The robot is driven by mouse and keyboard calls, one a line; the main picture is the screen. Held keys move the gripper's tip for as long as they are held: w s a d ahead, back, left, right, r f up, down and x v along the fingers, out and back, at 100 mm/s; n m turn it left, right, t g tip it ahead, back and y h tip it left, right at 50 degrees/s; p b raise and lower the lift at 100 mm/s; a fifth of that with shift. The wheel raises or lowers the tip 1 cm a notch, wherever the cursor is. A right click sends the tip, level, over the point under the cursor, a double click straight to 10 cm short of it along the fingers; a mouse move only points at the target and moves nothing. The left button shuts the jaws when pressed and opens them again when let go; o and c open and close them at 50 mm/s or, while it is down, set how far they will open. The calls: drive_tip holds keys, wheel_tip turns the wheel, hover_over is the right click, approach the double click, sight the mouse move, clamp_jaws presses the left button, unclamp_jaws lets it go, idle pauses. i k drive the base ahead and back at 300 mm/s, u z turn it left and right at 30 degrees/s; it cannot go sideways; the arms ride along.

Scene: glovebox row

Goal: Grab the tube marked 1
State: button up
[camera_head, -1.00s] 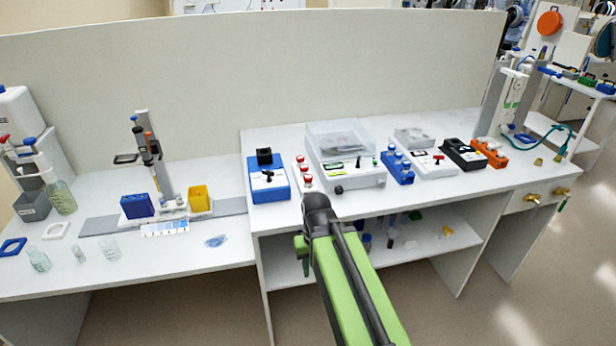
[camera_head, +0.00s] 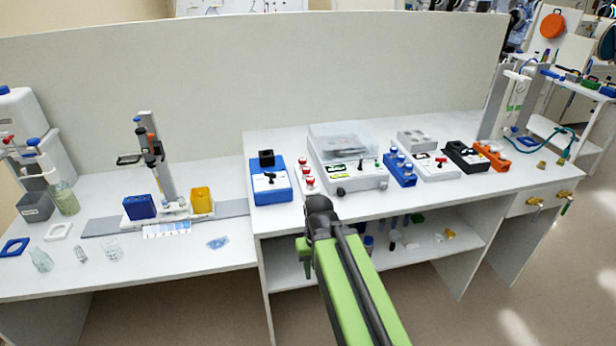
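Several red-capped tubes (camera_head: 308,181) stand in a narrow white rack at the front of the right bench, just beyond my arm's end. Several blue-capped tubes (camera_head: 394,153) stand in a blue rack (camera_head: 401,175) further right. No number is readable on any tube, so I cannot tell which is marked 1. The dark end of my arm, with my gripper (camera_head: 319,205), is at the bench's front edge, just below the red-capped tubes in the picture. Its fingers are not clearly visible, and I see nothing held.
A blue device (camera_head: 270,190) stands left of the red-capped tubes. A white machine with a clear lid (camera_head: 345,170) stands right of them. The lower left bench (camera_head: 190,257) holds glassware and a stand. A shelf (camera_head: 425,246) with small items is under the right bench.

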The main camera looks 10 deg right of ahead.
sight(310, 181)
drive_tip(key=k, duration=0.6)
drive_tip(key=u, duration=0.4)
drive_tip(key=i, duration=0.55)
drive_tip(key=u, duration=0.7)
drive_tip(key=i, duration=1.7)
drive_tip(key=z, duration=0.45)
